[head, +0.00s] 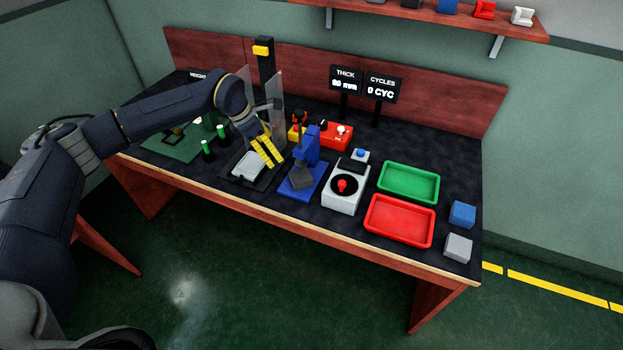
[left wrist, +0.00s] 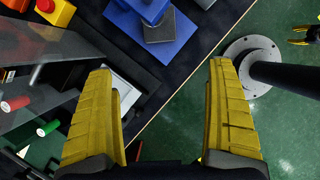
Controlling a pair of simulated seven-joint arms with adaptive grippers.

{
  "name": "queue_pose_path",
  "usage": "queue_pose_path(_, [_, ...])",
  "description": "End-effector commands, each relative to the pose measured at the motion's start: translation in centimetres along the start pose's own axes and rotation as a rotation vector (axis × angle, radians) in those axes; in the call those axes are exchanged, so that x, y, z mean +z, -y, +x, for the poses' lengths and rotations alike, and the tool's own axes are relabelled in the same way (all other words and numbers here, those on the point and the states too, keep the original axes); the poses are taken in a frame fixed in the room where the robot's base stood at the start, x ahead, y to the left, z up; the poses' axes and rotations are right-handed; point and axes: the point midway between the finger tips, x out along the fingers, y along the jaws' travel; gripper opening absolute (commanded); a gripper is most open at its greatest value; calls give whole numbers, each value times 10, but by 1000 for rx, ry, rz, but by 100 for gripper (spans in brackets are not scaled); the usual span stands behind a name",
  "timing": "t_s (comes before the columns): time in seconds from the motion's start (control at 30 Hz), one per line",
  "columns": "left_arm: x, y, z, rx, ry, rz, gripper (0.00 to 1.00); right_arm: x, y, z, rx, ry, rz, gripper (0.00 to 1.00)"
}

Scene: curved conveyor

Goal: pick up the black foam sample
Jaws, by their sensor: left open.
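My left gripper (head: 267,151) is open and empty above the dark plate with the light grey pad. Its two yellow fingers stand wide apart in the left wrist view (left wrist: 163,110). I cannot surely pick out the black foam sample. A dark grey block (head: 303,179) sits at the foot of the blue press (head: 311,150), right of the gripper. In the left wrist view a dark square piece (left wrist: 161,27) lies on the blue base, beyond the fingertips. Yellow fingertips at that view's right edge, perhaps my right gripper (left wrist: 299,36), are small and cut off.
Clear upright panels (head: 275,95) stand close behind the left gripper. A white device with a red knob (head: 342,186), a green tray (head: 409,182), a red tray (head: 400,220), a blue cube (head: 462,214) and a grey cube (head: 458,247) stand to the right.

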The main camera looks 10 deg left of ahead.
Motion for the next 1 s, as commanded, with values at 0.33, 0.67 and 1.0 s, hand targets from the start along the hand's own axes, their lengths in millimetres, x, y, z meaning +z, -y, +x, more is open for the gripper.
queue_pose_path(0.33, [-2, 0, 51, 3, -11, 4, 89, -4, -1, 0, 1, -5, 0, 44])
queue_pose_path(0.67, [-2, 0, 103, 3, -9, 3, 89, -4, -1, 0, 1, -5, 1, 44])
queue_pose_path(1.0, [-2, 0, 122, 4, -8, 4, 89, -2, 0, 0, 1, -3, 1, 44])
